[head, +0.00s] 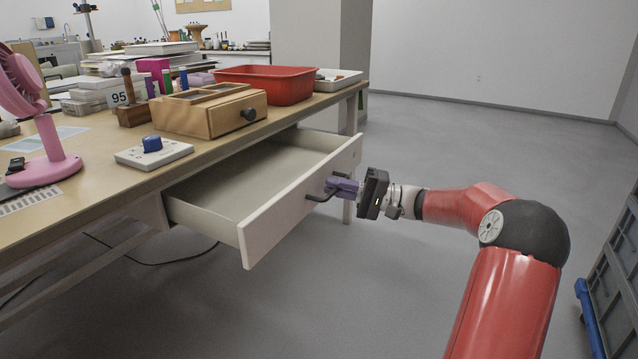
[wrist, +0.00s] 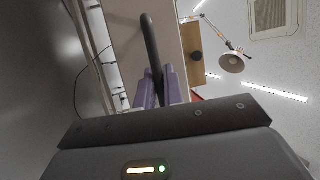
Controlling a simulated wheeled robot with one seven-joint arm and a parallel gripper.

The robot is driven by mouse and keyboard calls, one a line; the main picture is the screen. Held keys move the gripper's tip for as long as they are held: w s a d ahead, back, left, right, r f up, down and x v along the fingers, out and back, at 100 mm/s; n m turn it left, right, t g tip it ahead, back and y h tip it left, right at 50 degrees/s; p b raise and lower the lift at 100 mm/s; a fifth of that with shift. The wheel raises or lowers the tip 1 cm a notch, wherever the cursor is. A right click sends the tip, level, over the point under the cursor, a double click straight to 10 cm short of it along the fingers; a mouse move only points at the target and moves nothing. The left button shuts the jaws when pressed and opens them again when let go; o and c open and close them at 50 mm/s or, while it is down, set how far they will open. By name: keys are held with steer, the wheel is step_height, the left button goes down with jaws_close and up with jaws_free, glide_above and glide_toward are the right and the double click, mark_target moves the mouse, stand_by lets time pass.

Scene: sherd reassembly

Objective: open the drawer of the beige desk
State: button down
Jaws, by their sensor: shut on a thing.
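The beige desk (head: 98,192) runs along the left in the head view. Its drawer (head: 296,196) stands pulled well out, and its pale inside looks empty. A dark bar handle (head: 318,196) is on the drawer front. My gripper (head: 338,187) is at the handle, its purple fingers shut on it. In the wrist view the handle (wrist: 151,48) runs between the purple fingers (wrist: 158,88), in front of the pale drawer front (wrist: 125,15). The exact contact of the fingers is partly hidden.
On the desk are a wooden box (head: 205,112), a red tray (head: 268,84), a pink fan (head: 45,165) and a white board with a blue piece (head: 152,144). A grey cart with a blue edge (head: 590,318) stands at the right. The floor behind the arm is clear.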

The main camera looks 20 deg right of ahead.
steer(key=s+d, duration=0.4)
steer(key=shift+s, duration=0.35)
steer(key=shift+f, duration=0.1)
steer(key=c, duration=1.5)
jaws_free()
steer(key=p+v, duration=0.1)
steer(key=v, duration=0.7)
steer(key=shift+w, duration=0.1)
